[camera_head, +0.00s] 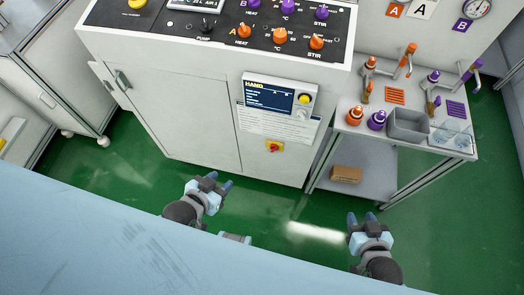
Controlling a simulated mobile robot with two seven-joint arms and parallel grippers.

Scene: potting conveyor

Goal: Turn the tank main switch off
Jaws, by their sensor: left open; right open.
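A red rotary switch on a yellow plate (274,147) sits low on the front of the white cabinet (185,115), below the small display panel. It looks like the main switch; its knob position is too small to read. My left gripper (215,182) is open and empty, in front of the cabinet, below and left of the switch in the picture. My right gripper (362,219) is open and empty, further right and lower, over the green floor. Neither gripper touches anything.
A display box marked HAND (270,95) juts from the cabinet front. The cabinet top carries a panel with orange and purple knobs (280,36). A side table (372,145) at right holds bottles, a grey bin and glassware; a brown box (346,174) lies on its lower shelf.

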